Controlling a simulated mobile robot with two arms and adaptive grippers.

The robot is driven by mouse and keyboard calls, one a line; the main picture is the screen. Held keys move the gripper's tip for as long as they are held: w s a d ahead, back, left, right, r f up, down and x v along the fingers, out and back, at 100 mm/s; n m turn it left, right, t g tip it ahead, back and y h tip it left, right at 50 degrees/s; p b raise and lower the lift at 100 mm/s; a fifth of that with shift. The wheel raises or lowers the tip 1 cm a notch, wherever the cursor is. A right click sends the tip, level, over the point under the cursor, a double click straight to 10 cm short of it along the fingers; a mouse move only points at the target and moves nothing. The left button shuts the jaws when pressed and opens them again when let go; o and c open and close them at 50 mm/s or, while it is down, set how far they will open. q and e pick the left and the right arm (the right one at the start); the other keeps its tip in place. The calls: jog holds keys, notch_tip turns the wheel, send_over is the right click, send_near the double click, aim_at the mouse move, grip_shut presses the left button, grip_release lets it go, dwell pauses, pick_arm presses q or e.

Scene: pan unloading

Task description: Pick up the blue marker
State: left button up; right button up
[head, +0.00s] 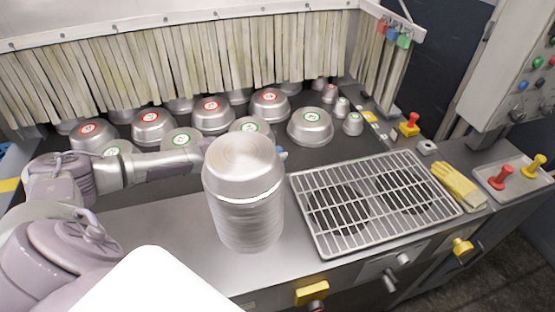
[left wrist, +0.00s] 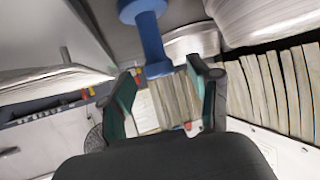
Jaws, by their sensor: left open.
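The blue marker (left wrist: 150,38) shows in the left wrist view, with a broad end at the top and a narrower end reaching down between the fingertips. In the head view only a small blue bit (head: 282,153) shows past the right side of the tall stack of metal pans (head: 245,205). My left gripper (left wrist: 163,75) is open, its two fingers on either side of the marker's lower end. I cannot tell whether they touch it. In the head view the stack hides this gripper. My right gripper is not in view.
Several metal pans with red or green labels (head: 212,113) stand on the dark belt behind. A wire rack (head: 370,205) is right of the stack. Yellow gloves (head: 458,183) and a tray (head: 510,190) with red and yellow pegs lie farther right. Hanging strips (head: 200,55) line the back.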

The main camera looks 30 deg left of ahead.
pick_arm(q)
jog(key=shift+x, duration=1.1)
jog(key=shift+s, duration=0.1)
jog(key=shift+c, duration=0.9)
grip_shut()
jog(key=shift+r, duration=0.1)
